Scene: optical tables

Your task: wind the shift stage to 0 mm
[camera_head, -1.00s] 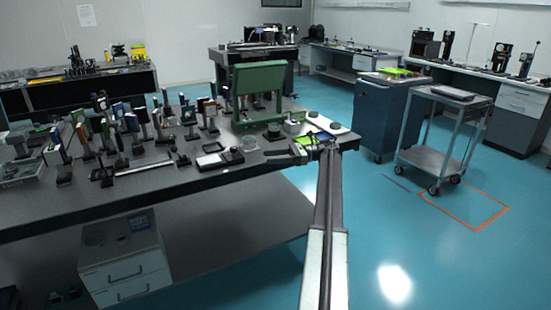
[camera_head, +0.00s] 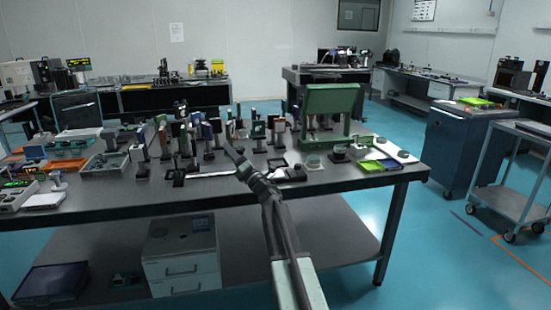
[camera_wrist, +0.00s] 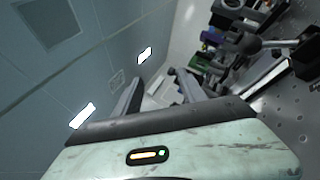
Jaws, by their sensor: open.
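I cannot pick out the shift stage for certain among the small optical parts. A long pale bar on a dark base (camera_head: 206,174) lies on the table near the arm's end; I cannot tell if it is the stage, and no scale is readable. My gripper (camera_head: 230,150) is above the front part of the optical table (camera_head: 330,186), in front of the mounted optics. In the wrist view my gripper (camera_wrist: 157,88) shows two spread fingers with nothing between them. Dark mounts and a pale bar (camera_wrist: 268,84) on the perforated tabletop lie to the right of the fingers.
Several upright optic mounts (camera_head: 258,132) crowd the table's middle. A green frame (camera_head: 331,108) stands to their right, with yellow-green (camera_head: 370,166) and white pieces near the right end. Trays (camera_head: 106,164) and instruments fill the left. A blue cabinet (camera_head: 462,145) and a trolley stand at right.

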